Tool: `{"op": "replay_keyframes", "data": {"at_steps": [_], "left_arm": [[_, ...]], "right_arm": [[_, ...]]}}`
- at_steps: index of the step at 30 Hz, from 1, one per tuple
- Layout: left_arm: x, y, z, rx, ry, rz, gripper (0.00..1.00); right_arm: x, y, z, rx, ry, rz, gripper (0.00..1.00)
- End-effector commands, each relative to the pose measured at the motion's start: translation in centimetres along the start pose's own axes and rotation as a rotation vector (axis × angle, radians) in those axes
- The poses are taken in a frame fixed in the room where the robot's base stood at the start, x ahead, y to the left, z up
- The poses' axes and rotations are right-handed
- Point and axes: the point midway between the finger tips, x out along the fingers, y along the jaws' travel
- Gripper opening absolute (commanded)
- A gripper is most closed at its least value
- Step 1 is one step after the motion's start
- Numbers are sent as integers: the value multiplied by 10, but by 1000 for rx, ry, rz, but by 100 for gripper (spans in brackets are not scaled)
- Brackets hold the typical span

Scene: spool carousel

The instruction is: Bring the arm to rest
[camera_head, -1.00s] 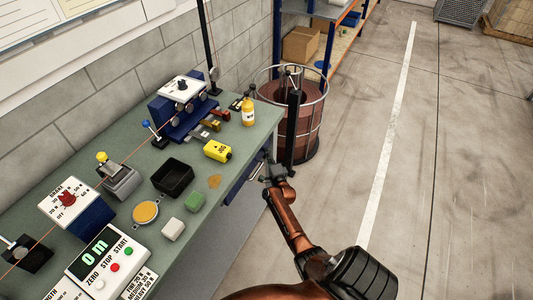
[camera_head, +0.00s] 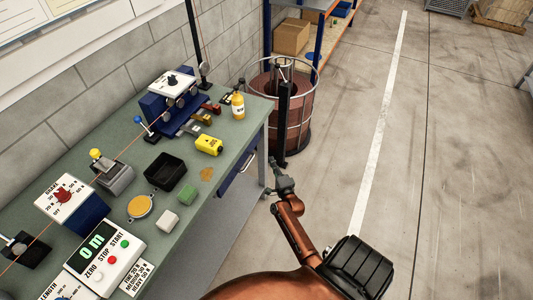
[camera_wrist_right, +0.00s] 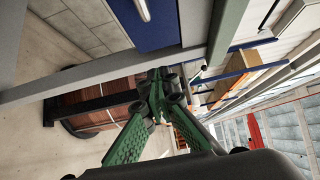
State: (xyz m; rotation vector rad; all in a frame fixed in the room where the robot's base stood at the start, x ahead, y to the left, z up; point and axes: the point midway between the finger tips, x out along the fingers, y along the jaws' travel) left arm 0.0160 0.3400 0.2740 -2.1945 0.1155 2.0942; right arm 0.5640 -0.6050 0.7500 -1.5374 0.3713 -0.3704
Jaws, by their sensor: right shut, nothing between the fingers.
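My right arm (camera_head: 297,228) reaches up from the bottom of the head view, off the right side of the green workbench (camera_head: 225,150). My right gripper (camera_head: 270,191) is beside the bench edge, over the floor side, and holds nothing. In the right wrist view the green fingers of the right gripper (camera_wrist_right: 160,88) meet at their tips, shut and empty. The bench's blue drawer front (camera_wrist_right: 150,20) and grey frame show close by there. My left gripper is not in view.
A caged copper-coloured spool (camera_head: 295,122) stands beyond the bench corner. The floor (camera_head: 450,180) to the right is clear.

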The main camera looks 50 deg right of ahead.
Motion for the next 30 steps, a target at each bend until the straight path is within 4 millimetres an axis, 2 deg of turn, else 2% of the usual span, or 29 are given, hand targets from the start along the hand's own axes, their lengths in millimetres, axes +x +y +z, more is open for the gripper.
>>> {"op": "replay_keyframes", "data": {"at_steps": [10, 12, 14, 17, 20, 24, 26, 30], "left_arm": [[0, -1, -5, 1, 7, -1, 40], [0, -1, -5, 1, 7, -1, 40], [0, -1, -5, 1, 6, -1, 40], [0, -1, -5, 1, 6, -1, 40], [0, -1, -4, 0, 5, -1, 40], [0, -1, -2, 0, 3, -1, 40], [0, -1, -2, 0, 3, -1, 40], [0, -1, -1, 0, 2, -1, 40]], "right_arm": [[-5, 3, 3, -5, -5, 5, 0], [-8, 14, 6, -31, -14, 26, 0], [-15, 33, 11, -78, -32, 63, 0], [-36, 83, 25, -204, -87, 159, 0], [-70, 145, 40, -371, -171, 275, 0], [-130, 228, 55, -606, -317, 424, 0], [-160, 260, 59, -704, -387, 483, 0], [-236, 329, 62, -923, -569, 604, 0]]}}
